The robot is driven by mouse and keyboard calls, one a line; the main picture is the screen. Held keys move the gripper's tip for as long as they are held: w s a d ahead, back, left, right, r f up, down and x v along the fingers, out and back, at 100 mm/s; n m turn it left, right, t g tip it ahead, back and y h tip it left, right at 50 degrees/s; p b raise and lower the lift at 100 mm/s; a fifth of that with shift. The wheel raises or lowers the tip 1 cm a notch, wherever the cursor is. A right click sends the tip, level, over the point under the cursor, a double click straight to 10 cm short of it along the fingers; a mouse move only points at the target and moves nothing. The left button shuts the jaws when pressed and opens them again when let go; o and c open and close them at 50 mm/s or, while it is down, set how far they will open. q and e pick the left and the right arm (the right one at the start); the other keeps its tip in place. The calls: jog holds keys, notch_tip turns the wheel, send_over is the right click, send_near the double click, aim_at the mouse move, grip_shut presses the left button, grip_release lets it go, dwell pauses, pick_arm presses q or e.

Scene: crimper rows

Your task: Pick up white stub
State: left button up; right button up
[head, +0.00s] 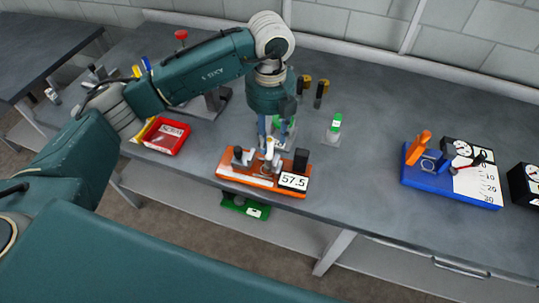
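The white stub (269,147) stands upright on an orange fixture (235,179) that carries a "57.5" label, near the front of the grey bench. My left gripper (271,147) points straight down over the fixture. Its two bluish fingers are apart, one on each side of the stub's upper end as seen from here. I see no clear contact between fingers and stub. The stub's lower end is partly hidden among the fixture's parts. My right gripper is not in view.
A red tray (167,136) lies to the left. A green-capped vial (335,127) and yellow-black tools (321,93) stand behind the fixture. A blue fixture (450,188) with a dial sits at the right. A green item (244,206) lies on the lower shelf. The bench between the fixtures is clear.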

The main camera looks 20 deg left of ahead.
aim_at(269, 150)
pick_arm(q)
jog(key=shift+f+p, duration=0.5)
jog(key=shift+f, duration=0.05)
notch_tip(269, 150, down, 5)
jog(key=shift+s+r+p, duration=0.1)
jog(key=shift+r+p, duration=0.1)
jog(key=shift+p, duration=0.95)
grip_shut()
